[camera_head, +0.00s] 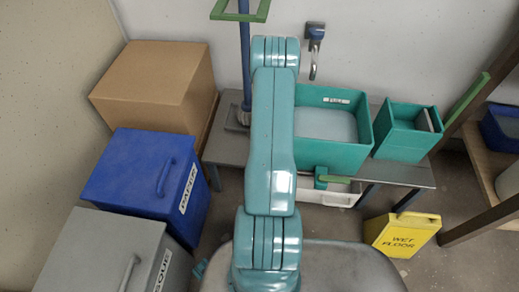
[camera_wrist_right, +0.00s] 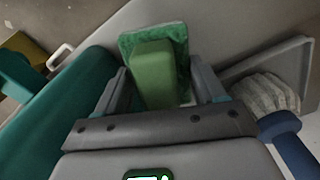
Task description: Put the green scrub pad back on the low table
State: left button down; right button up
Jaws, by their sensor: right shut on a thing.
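The green scrub pad (camera_wrist_right: 153,75), with a block-shaped grip on a darker green base, is between the fingers of my right gripper (camera_wrist_right: 160,88) in the right wrist view. The gripper is shut on it. A grey surface lies beyond the pad; I cannot tell whether the pad touches it. In the head view the low table (camera_head: 408,172) is grey and stands by the wall. My teal arm crosses in front of it, and the right gripper and pad are hidden there. My left gripper is not in view.
A large teal bucket (camera_head: 343,155) and a smaller teal bucket (camera_head: 404,145) stand on the table. A blue pole (camera_head: 245,60) rises at its left end. Blue (camera_head: 150,180), grey (camera_head: 95,255) and brown boxes (camera_head: 155,85) stand left.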

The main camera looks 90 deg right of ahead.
jog(key=shift+f+b, duration=0.75)
jog(key=shift+f, duration=1.4)
jog(key=shift+f, duration=0.2)
jog(key=o, duration=0.7)
jog(key=shift+r, duration=0.1)
jog(key=shift+r, duration=0.25)
notch_tip(320, 180, up, 12)
jog(key=p, duration=0.4)
jog(key=shift+f, duration=0.15)
